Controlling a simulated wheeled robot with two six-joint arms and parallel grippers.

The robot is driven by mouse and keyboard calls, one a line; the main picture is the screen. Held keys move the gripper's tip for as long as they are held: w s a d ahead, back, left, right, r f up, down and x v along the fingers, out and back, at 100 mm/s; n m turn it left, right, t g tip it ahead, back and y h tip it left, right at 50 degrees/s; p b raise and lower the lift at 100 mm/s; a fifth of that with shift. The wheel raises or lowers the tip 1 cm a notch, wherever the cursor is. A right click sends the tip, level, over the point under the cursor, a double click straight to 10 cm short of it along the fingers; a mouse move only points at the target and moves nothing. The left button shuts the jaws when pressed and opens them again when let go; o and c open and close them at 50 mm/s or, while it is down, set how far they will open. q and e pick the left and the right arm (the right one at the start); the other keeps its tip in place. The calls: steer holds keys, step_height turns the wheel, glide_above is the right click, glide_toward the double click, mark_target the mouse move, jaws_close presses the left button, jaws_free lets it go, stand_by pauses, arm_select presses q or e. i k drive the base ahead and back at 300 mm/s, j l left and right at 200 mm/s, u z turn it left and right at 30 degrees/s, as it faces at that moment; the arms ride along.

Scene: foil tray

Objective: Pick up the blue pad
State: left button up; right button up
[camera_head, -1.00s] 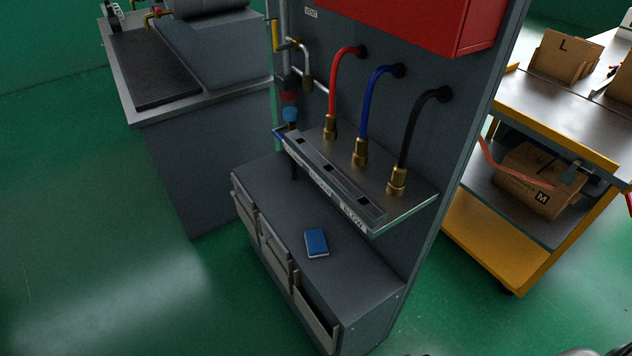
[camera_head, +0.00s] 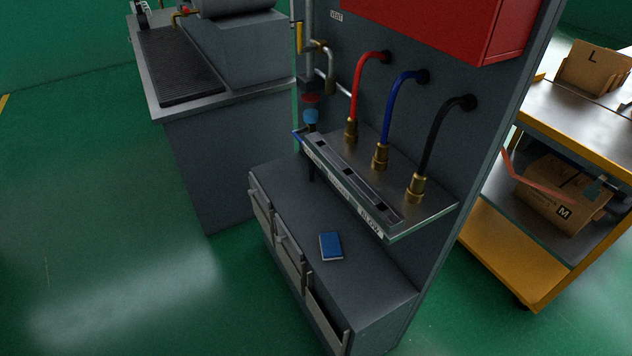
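The blue pad (camera_head: 330,246) is a small flat rectangle with a pale edge. It lies flat on the dark grey top of the low cabinet (camera_head: 372,290), near the cabinet's front edge and below the hose shelf. Nothing touches or covers it. Neither of my grippers shows in the head view.
A metal shelf (camera_head: 420,222) with red, blue and black hoses overhangs the back of the cabinet top. Drawers (camera_head: 287,250) line the cabinet front, some partly open. A sink bench (camera_head: 230,150) stands left, a yellow cart (camera_head: 515,255) right. Green floor (camera_head: 120,240) in front is clear.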

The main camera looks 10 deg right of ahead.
mark_target(330, 242)
steer(key=i+j+z, duration=0.1)
steer(key=i+j, duration=0.6)
steer(key=j, duration=0.2)
steer(key=z, duration=0.05)
